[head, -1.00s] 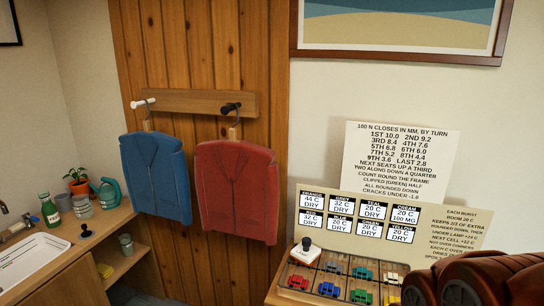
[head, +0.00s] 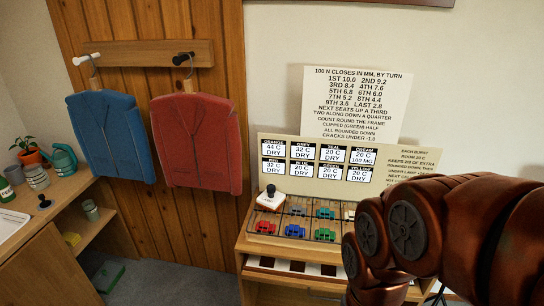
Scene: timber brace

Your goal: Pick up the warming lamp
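No thing in view is plainly a lamp, so I cannot tell which one is the warming lamp. A white block with a dark knob (head: 268,199) stands at the back left corner of a cell tray on a wooden cabinet. Small coloured car-shaped pieces sit in the cells, among them a red one (head: 265,227), a blue one (head: 295,230) and a green one (head: 325,234). My reddish-brown arm fills the lower right and hides the right part of the tray. My gripper is not in view.
A label board (head: 410,165) and a text sign (head: 357,100) stand behind the tray. A blue jacket (head: 112,140) and a red jacket (head: 197,143) hang from a wooden rail (head: 150,53). At left, a counter holds a watering can (head: 63,160), jars and a plant (head: 27,152).

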